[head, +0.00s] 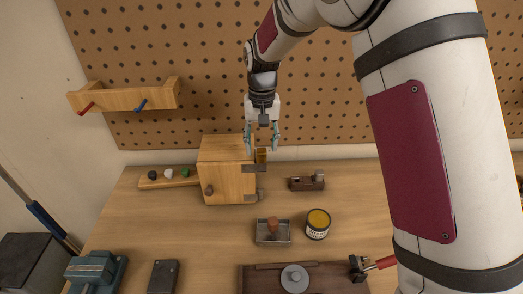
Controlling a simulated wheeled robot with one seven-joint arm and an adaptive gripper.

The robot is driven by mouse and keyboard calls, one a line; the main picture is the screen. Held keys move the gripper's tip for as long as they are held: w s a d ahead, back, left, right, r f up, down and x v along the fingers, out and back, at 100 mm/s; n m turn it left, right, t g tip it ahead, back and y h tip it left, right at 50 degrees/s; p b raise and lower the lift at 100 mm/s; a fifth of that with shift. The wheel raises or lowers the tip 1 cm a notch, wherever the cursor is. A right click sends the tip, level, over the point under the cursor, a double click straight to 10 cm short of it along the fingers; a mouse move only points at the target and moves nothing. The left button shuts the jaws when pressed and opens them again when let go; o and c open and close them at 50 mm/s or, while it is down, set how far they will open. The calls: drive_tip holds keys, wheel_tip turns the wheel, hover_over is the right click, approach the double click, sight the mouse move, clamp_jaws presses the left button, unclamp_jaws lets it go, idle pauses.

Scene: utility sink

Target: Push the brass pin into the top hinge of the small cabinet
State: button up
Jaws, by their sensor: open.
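The small wooden cabinet (224,168) stands on the workbench, its round knob (209,190) low on the front. A dark metal top hinge (253,168) sits at its upper right edge, and a lower hinge (250,197) sits below it. A small brass-coloured piece (261,156) shows just above the top hinge; it looks like the brass pin, but it is too small to tell how far it is in. My gripper (262,146) points down over that piece, its fingers open and apart, one to each side. I cannot tell whether they touch anything.
A wooden rack (166,181) with coloured knobs lies left of the cabinet. A small plane (307,183) is to its right. A metal tray (273,241) and a yellow-topped tin (317,225) stand in front. A blue vise (95,270) is at the front left. Pegboard rises behind.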

sight(263, 151)
wheel_tip(263, 151, up, 9)
drive_tip(key=shift+f, duration=0.15)
idle(0.4)
drive_tip(key=s+d+r+t, duration=0.3)
drive_tip(key=s+d+r, duration=0.75)
drive_tip(key=s, duration=0.35)
drive_tip(key=s+d+t, duration=0.1)
drive_tip(key=s+d, duration=0.1)
drive_tip(key=s, duration=0.6)
drive_tip(key=s+d+f+t, duration=0.1)
drive_tip(key=s+d, duration=0.2)
drive_tip(key=s, duration=0.5)
drive_tip(key=shift+s+d+t, duration=0.25)
drive_tip(key=shift+s+t, duration=0.05)
drive_tip(key=shift+s, duration=0.1)
